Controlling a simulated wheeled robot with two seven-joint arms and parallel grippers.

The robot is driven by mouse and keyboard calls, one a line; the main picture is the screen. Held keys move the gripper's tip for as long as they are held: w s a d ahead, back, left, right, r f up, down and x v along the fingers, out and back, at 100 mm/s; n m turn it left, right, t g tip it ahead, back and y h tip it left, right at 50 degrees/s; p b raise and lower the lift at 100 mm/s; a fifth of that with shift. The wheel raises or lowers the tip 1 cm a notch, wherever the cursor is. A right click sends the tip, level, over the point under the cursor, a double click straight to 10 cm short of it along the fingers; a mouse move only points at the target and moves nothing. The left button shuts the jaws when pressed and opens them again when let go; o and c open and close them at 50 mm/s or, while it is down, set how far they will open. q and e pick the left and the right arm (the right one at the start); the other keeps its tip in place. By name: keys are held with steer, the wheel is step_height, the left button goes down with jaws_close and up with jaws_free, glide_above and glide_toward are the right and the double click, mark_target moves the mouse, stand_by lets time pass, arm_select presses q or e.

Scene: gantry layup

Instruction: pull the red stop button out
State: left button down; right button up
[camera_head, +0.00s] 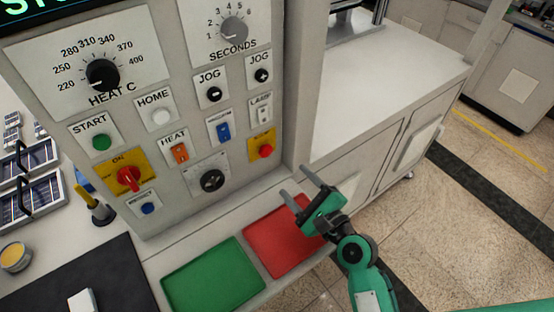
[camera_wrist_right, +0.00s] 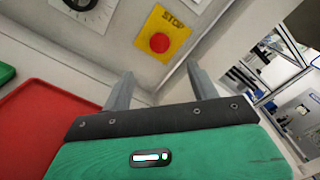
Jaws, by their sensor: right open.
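The red stop button (camera_head: 265,151) is a round red knob on a yellow plate, low at the right of the control panel. It also shows in the right wrist view (camera_wrist_right: 159,42), under the word STOP. My right gripper (camera_head: 294,182) is open and empty, below and to the right of the button and apart from it. In the right wrist view its two fingers (camera_wrist_right: 159,84) point toward the panel, with the button beyond and between them. My left gripper is not in view.
The panel (camera_head: 141,104) also carries dials, a red rotary switch (camera_head: 129,178) on yellow, and several small buttons. A red tray (camera_head: 272,243) and a green tray (camera_head: 205,285) lie below it. A white bench (camera_head: 385,75) stands to the right.

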steer(key=p, duration=0.1)
glide_toward(268, 153)
steer(key=x, duration=0.3)
steer(key=p+x, duration=0.1)
steer(key=x, duration=0.4)
steer(key=shift+w+r, duration=0.1)
steer(key=shift+w+a, duration=0.35)
steer(key=shift+w, duration=0.05)
steer(key=c, duration=1)
arm_select(q)
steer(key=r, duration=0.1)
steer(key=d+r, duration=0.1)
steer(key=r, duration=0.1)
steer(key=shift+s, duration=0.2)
steer(key=shift+p, duration=0.4)
arm_select(e)
steer(key=shift+s+d, duration=0.35)
steer(key=shift+s, duration=0.15)
steer(key=o, duration=1)
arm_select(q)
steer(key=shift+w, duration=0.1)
